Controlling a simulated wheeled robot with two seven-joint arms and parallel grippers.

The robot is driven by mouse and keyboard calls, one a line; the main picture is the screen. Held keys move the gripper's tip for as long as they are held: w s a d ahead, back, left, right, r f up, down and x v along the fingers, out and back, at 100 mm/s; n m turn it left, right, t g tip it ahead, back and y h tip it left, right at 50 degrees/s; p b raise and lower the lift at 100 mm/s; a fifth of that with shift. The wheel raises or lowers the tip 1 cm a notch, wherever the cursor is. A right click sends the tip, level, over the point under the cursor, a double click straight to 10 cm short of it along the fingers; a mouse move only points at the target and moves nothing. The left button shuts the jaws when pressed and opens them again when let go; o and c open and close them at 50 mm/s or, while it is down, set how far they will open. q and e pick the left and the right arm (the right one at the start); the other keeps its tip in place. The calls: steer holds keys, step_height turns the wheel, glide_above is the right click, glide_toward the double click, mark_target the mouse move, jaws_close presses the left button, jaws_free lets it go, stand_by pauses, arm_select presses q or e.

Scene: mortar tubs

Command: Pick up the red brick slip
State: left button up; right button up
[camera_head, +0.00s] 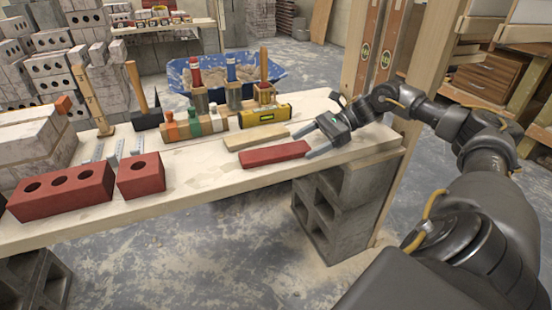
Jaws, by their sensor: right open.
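The red brick slip (272,155) is a thin flat red bar lying on the wooden plank bench, near its front edge and right of the middle. My right gripper (301,147) comes in from the right with its two fingers apart and nothing held. Its fingertips are at the right end of the slip, one towards the back and one towards the front. I cannot tell how high they are above the bench or whether they touch the slip. My left gripper is out of view.
A pale slip (256,138) lies just behind the red one. A yellow spirit level (265,115) is behind that. Two red bricks with holes, one long (64,194) and one short (141,175), stand left on the bench (200,183). A wooden post (362,55) rises behind my right arm.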

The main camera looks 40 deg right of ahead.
steer(key=shift+x, duration=0.8)
steer(key=shift+r, duration=0.1)
steer(key=shift+c, duration=0.3)
jaws_close()
